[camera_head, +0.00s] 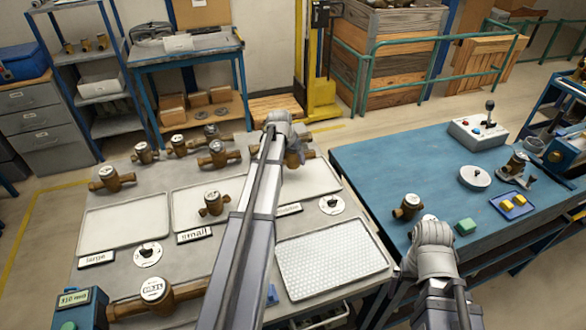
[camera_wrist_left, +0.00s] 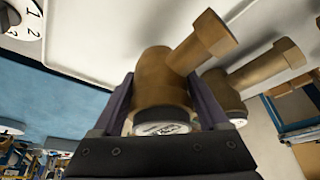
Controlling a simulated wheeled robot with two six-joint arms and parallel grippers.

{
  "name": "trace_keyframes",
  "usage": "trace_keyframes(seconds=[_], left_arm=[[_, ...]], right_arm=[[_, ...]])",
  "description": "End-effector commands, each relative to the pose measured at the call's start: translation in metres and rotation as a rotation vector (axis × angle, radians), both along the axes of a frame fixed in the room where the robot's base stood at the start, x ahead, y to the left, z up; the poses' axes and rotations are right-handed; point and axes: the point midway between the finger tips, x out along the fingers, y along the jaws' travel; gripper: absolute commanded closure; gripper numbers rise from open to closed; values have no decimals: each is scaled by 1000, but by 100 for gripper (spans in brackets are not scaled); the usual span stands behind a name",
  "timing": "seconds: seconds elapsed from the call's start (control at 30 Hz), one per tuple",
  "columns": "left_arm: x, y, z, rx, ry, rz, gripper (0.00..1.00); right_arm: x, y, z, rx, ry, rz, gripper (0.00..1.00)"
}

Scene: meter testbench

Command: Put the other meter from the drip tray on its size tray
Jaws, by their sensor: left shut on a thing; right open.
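My left gripper (camera_head: 296,148) is over the far end of the third tray (camera_head: 308,180) in the head view, largely hidden by its own arm. In the left wrist view it is shut on a brass meter (camera_wrist_left: 155,75), whose pipe stub points up and right. A second brass meter (camera_wrist_left: 252,75) stands close beside it there. The perforated drip tray (camera_head: 332,258) looks empty. The large tray (camera_head: 125,225) is bare. A small brass meter (camera_head: 213,203) is on the small tray (camera_head: 190,212). My right gripper (camera_head: 432,243) is by the blue table's near edge; its fingers are barely visible.
Several meters (camera_head: 180,146) stand along the back of the grey bench. On the blue table (camera_head: 385,160) are a meter (camera_head: 407,207) and a green block (camera_head: 465,226).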

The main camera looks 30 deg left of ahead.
Motion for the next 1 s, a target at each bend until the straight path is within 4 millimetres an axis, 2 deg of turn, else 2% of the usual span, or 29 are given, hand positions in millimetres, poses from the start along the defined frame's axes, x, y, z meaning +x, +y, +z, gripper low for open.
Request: trace_keyframes(seconds=[0.4,0.83,0.87,1.0], left_arm=[[0,0,-38,0,-1,0,100],[0,0,-41,0,-1,0,100],[0,0,-40,0,0,0,21],[0,0,-39,0,0,0,5]], right_arm=[[0,0,-38,0,0,0,0],[0,0,-41,0,0,0,0],[0,0,-40,0,0,0,0],[0,0,-39,0,0,0,0]])
